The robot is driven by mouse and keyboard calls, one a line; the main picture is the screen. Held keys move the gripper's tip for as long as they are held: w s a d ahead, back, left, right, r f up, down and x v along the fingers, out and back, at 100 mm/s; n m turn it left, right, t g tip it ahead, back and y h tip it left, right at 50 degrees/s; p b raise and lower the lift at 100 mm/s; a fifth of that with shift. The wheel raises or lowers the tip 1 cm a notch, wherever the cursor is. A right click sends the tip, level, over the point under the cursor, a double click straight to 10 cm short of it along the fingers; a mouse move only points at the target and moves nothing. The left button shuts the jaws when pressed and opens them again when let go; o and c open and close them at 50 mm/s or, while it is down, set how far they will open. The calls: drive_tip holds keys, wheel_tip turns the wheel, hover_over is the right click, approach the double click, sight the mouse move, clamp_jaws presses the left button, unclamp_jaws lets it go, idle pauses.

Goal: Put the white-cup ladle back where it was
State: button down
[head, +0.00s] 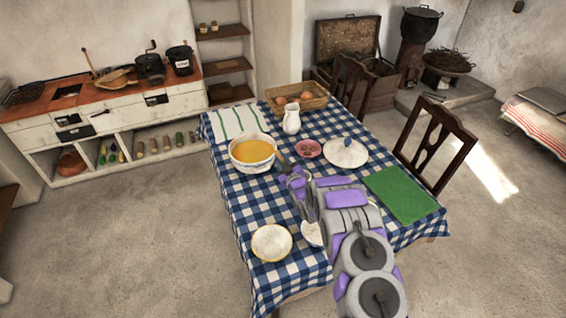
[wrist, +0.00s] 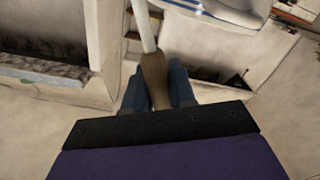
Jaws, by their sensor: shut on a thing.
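My gripper (head: 292,176) is over the middle of the checked table, just right of and in front of a bowl of orange soup (head: 253,150). In the wrist view my gripper (wrist: 158,92) is shut on the brown handle of a ladle (wrist: 154,68). A pale shaft runs up from the handle and out of the picture. The ladle's cup is not clearly visible. Part of a white, blue-banded vessel (wrist: 222,12) shows at the top right of the wrist view. Grey upright utensils (head: 309,203) stand in a white holder (head: 312,234) beside my arm, partly hidden by it.
A white plate (head: 271,242) lies at the near left of the table (head: 240,205). A green board (head: 399,194) lies at the right. A white jug (head: 291,119), a pink bowl (head: 308,149), a lid (head: 345,153) and an egg basket (head: 313,102) stand behind. A chair (head: 436,140) stands right.

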drive_tip(key=shift+r, duration=0.1)
drive_tip(key=c, duration=0.9)
unclamp_jaws()
drive_tip(key=shift+c, duration=0.2)
drive_tip(key=p+v, duration=0.1)
drive_tip(key=v, duration=1.1)
drive_tip(key=shift+r, duration=0.1)
